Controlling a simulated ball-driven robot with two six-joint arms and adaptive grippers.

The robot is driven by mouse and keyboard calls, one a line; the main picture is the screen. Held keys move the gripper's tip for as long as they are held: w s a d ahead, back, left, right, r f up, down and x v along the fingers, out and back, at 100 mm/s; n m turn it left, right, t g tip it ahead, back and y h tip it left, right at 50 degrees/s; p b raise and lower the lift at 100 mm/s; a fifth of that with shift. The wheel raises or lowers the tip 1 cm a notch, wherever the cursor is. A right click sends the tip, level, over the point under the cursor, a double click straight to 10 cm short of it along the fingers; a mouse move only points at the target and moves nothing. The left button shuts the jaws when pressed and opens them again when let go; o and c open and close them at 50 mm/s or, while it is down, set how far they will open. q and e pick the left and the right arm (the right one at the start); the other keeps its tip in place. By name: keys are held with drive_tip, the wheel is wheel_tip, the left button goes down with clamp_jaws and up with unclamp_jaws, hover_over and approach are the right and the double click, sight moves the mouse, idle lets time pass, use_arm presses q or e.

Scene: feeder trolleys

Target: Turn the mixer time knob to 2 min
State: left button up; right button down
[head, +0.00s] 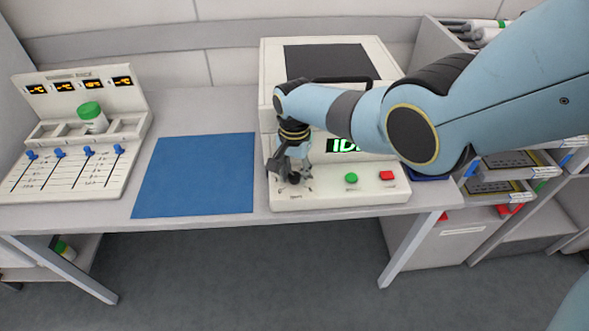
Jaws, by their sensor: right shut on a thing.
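The mixer (330,194) is a white machine at the back middle of the bench, with a dark top panel and a sloping front. Its front bears a green button (351,178), a red button (386,175) and a green-lit display (343,145), partly hidden by my right arm. The dark time knob (293,178) is at the left of the front panel. My right gripper (291,172) points down over the knob and is shut on it. The gripper covers most of the knob, so its pointer and setting cannot be read. My left gripper is not in view.
A blue mat (196,175) lies left of the mixer, clear. Further left is a white unit with blue sliders (60,153), several amber displays and a green-capped bottle (92,116). Shelves with trays (497,187) stand at the right.

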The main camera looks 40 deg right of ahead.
sight(294, 175)
drive_tip(key=shift+m, duration=1.3)
drive_tip(key=c, duration=0.9)
unclamp_jaws()
drive_tip(key=shift+c, duration=0.2)
wheel_tip(294, 175, up, 12)
